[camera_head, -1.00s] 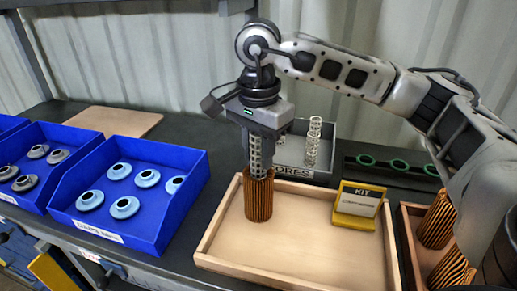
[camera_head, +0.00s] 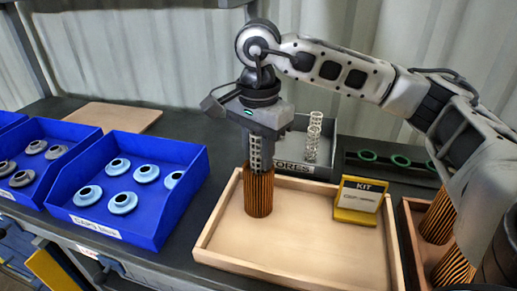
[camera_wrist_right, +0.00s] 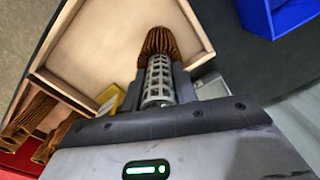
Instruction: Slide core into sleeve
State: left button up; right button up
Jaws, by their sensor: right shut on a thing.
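The brown pleated sleeve (camera_head: 258,195) stands upright in the wooden tray (camera_head: 300,250), toward its left side. My right gripper (camera_head: 257,163) is directly above it, pointing down, shut on a pale perforated core (camera_head: 255,150). The core's lower part is inside the top of the sleeve; how deep it sits is hidden. In the right wrist view the core (camera_wrist_right: 158,80) lies between the fingers and runs into the pleated sleeve (camera_wrist_right: 160,42). My left gripper is not in view.
A grey bin (camera_head: 290,160) behind the tray holds more cores (camera_head: 313,140). A yellow KIT card stand (camera_head: 357,203) is in the tray. More pleated sleeves (camera_head: 438,217) stand in a box at right. Blue bins (camera_head: 150,205) with caps are at left.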

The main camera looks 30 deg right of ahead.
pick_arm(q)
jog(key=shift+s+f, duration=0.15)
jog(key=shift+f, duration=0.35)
pick_arm(e)
jog(key=shift+f, duration=0.35)
jog(key=o, duration=1)
pick_arm(q)
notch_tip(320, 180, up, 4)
jog(key=p, duration=0.3)
pick_arm(e)
notch_tip(320, 180, up, 16)
